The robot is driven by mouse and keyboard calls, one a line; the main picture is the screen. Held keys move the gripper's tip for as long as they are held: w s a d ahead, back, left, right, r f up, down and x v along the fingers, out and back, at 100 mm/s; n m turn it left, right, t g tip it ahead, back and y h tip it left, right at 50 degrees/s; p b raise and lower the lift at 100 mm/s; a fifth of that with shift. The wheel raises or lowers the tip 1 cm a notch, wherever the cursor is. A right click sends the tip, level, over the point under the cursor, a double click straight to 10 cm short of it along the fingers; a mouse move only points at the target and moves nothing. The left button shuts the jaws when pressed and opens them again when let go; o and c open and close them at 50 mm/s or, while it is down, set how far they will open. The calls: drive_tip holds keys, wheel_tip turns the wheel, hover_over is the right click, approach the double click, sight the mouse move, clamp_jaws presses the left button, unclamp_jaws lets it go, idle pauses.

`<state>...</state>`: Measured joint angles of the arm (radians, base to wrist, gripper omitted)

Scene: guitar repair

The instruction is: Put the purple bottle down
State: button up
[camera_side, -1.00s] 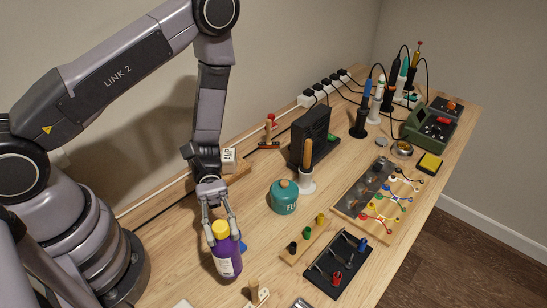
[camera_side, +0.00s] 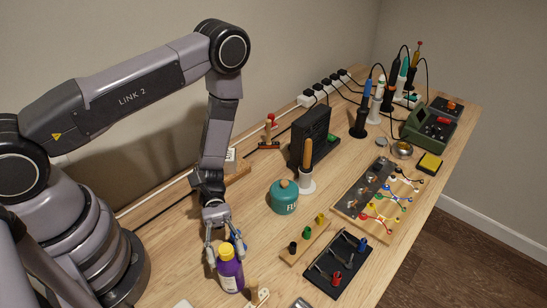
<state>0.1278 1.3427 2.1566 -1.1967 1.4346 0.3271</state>
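The purple bottle (camera_side: 230,276) with its yellow cap (camera_side: 226,251) is upright, low at the front of the bench beside my arm. My gripper (camera_side: 227,256) points down over it, with one finger on each side near the cap and shoulder. The fingers appear closed on the bottle. The bottle's base is near the bench top, but I cannot tell whether it touches.
A teal flux jar (camera_side: 284,198) stands behind and to the right. A wooden strip with small knobs (camera_side: 306,243) and a black tool tray (camera_side: 338,265) lie to the right. A small light-handled item (camera_side: 258,297) lies close to the bottle's base.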

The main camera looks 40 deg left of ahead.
drive_tip(key=shift+o, duration=0.6)
drive_tip(key=shift+w+r, duration=0.1)
drive_tip(key=shift+r, duration=0.05)
drive_tip(key=v, duration=1.1)
wheel_tip(320, 180, up, 8)
drive_tip(key=w+a+m+y, duration=0.2)
drive_tip(key=m+y, duration=0.2)
drive_tip(key=s+a+r+m+t+y, duration=0.2)
drive_tip(key=s+a+r+t+y, duration=0.1)
drive_tip(key=r, duration=0.4)
drive_tip(key=s+a+r+m+t+y, duration=0.3)
drive_tip(key=r+t, duration=0.3)
drive_tip(key=r, duration=0.2)
drive_tip(key=s+a+r+m+t+y, duration=0.3)
drive_tip(key=s+r+t+y, duration=0.2)
drive_tip(key=r, duration=0.3)
drive_tip(key=shift+t+y, duration=0.3)
